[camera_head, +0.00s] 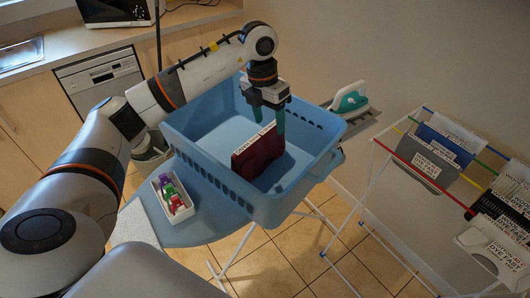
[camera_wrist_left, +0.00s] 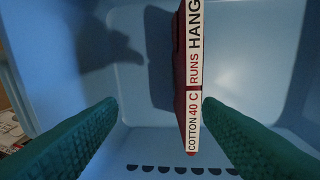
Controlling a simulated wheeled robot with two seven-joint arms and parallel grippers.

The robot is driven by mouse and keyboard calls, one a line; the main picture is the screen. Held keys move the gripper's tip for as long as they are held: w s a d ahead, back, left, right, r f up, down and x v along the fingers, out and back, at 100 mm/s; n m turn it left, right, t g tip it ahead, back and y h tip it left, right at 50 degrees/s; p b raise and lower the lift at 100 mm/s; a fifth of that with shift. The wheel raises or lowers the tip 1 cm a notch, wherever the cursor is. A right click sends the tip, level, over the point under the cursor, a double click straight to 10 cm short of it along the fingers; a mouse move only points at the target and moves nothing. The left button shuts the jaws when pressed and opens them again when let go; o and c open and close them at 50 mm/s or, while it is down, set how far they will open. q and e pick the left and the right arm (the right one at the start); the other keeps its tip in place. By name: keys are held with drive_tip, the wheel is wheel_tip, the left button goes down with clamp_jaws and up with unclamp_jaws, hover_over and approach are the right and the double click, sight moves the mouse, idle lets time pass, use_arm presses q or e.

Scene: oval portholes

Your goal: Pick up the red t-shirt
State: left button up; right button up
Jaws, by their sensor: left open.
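The red t-shirt (camera_head: 258,158) is a dark red folded upright piece with a white label strip along its top edge. It stands inside the blue laundry basket (camera_head: 215,172). My left gripper (camera_head: 270,118) points down into the basket from above, right over the shirt, with its green fingers open. In the left wrist view the shirt (camera_wrist_left: 180,75) shows edge-on, its label reading "COTTON 40 C RUNS HANG". It lies between the open fingers of the gripper (camera_wrist_left: 160,104), closer to the right finger; I cannot tell whether they touch. My right gripper is not in view.
The basket stands on an ironing board (camera_head: 200,228). A white tray (camera_head: 188,211) with coloured pegs lies in front of it, and an iron (camera_head: 350,98) stands behind right. A drying rack (camera_head: 383,130) with labelled clothes is at right. The basket walls surround my gripper.

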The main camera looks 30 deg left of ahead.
sight(257, 135)
use_arm(q)
drive_tip(key=a, duration=0.1)
drive_tip(key=a+f+y, duration=0.1)
drive_tip(key=a, duration=0.1)
drive_tip(key=shift+w+a+n, duration=0.15)
drive_tip(key=shift+a+n, duration=0.1)
drive_tip(key=shift+n, duration=0.15)
drive_tip(key=f+p, duration=0.1)
drive_tip(key=f, duration=0.1)
drive_tip(key=f+p, duration=0.1)
drive_tip(key=f, duration=0.2)
drive_tip(key=shift+s+f, duration=0.2)
drive_tip(key=shift+f, duration=0.05)
drive_tip(key=f+p, duration=0.1)
drive_tip(key=f, duration=0.2)
drive_tip(key=f+p, duration=0.1)
drive_tip(key=shift+w+d+f+p, duration=0.1)
drive_tip(key=shift+d+f+p, duration=0.2)
drive_tip(key=shift+f, duration=0.55)
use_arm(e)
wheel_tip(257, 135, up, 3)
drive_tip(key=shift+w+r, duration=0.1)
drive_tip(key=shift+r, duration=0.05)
use_arm(q)
drive_tip(key=shift+c, duration=0.3)
